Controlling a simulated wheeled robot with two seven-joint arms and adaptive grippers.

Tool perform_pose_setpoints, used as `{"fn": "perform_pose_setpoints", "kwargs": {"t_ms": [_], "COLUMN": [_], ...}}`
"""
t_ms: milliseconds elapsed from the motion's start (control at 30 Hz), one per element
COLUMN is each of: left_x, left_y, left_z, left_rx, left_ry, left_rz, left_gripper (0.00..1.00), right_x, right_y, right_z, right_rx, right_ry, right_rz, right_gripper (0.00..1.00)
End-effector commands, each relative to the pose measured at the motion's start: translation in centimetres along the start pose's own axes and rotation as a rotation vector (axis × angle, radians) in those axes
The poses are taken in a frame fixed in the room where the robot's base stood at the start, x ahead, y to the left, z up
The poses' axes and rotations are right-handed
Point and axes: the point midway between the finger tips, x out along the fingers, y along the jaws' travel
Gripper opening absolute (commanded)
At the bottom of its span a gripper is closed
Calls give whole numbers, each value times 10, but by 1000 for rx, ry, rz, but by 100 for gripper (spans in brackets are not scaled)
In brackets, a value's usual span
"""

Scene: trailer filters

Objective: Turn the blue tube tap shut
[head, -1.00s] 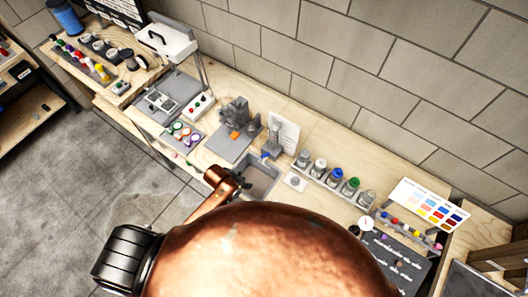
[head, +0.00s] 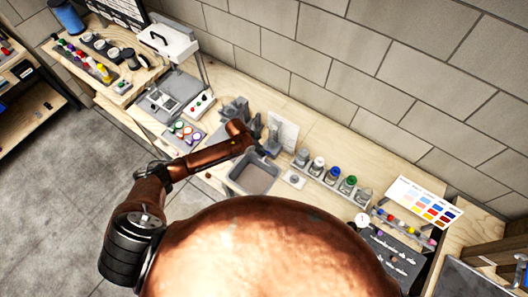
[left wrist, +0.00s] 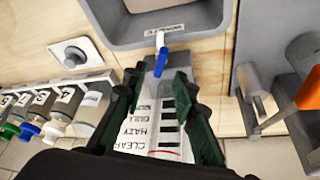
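My left gripper (left wrist: 158,74) has two dark green fingers spread apart. My right gripper is not in view.
A printed card (left wrist: 150,132) stands behind the fingers. A grey stand (left wrist: 252,85) with an orange part is close on the right. Several capped jars (left wrist: 62,105) and a small square plate (left wrist: 76,53) are on the left.

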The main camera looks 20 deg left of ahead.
Motion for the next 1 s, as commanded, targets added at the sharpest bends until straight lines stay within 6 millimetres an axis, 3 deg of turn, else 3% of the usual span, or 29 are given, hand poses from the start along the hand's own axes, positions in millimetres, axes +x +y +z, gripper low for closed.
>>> {"fn": "perform_pose_setpoints", "kwargs": {"t_ms": [300,700,1000], "left_x": [40,47,47], "left_y": [0,0,0], "left_z": [-1,0,0], "left_rx": [0,1,1], "left_ry": [0,1,1], "left_rz": [0,-1,-1], "left_gripper": [26,26,6], "right_x": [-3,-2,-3], "right_y": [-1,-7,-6], "right_z": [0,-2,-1], "right_rx": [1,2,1], "right_ry": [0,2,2], "right_rz": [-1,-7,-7], "right_gripper": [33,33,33]}}
